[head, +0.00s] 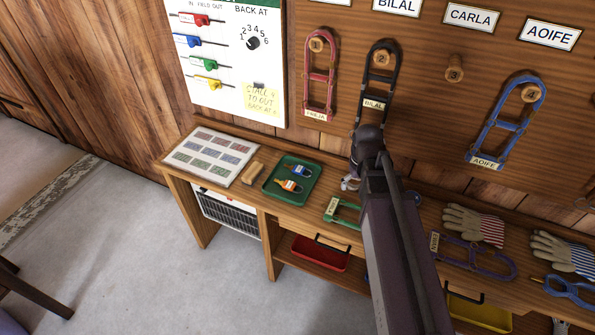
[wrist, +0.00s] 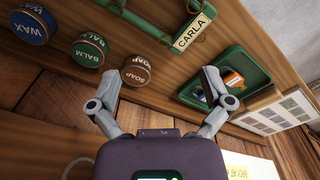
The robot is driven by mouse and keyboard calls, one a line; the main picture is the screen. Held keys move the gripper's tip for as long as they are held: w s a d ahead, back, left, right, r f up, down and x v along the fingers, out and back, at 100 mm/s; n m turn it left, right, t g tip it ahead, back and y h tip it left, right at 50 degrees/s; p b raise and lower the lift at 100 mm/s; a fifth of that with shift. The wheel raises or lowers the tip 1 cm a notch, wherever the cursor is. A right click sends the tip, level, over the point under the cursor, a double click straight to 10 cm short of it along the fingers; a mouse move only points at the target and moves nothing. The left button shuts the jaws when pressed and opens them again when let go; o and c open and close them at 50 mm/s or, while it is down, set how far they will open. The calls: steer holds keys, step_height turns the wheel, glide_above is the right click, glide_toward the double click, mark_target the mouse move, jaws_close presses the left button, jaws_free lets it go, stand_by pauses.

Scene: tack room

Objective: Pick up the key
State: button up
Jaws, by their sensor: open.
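No bare key shape is clear in either view. Two small tagged items, which may be keys on fobs, lie in the green tray (head: 306,190) on the bench: a blue-tagged one (head: 300,170) and an orange-tagged one (head: 289,185) closer to the front. The wrist view also shows the tray (wrist: 249,59) at right, with the orange-tagged item (wrist: 234,79) and the blue one partly behind a finger. My gripper (wrist: 160,80) is open and empty above the bench. In the head view it is mostly hidden behind my arm, right of the tray.
A green halter labelled CARLA (wrist: 160,22) lies beside the tray. Brown soap (wrist: 135,70), green balm (wrist: 89,50) and blue wax (wrist: 31,25) tins stand nearby. A wooden block (head: 253,173) and a card chart (head: 212,155) lie left of the tray. Halters hang on the wall behind.

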steer(key=w+a+n+t, duration=0.1)
steer(key=w+a+n, duration=0.8)
steer(key=w+a, duration=0.8)
steer(key=shift+a+f+n+b, duration=0.3)
steer(key=shift+a+n, duration=0.1)
steer(key=shift+a, duration=0.4)
steer(key=b, duration=0.9)
glide_above(298, 168)
steer(key=s, duration=0.1)
step_height(298, 168, down, 8)
steer(key=shift+f, duration=0.2)
steer(key=shift+d, duration=0.1)
steer(key=shift+w+f+b, duration=0.15)
steer(key=shift+f+b, duration=1.05)
steer(key=shift+f, duration=0.1)
steer(key=shift+w+f+b, duration=0.15)
steer(key=shift+f+b, duration=1)
steer(key=shift+f, duration=0.15)
steer(key=c, duration=1.2)
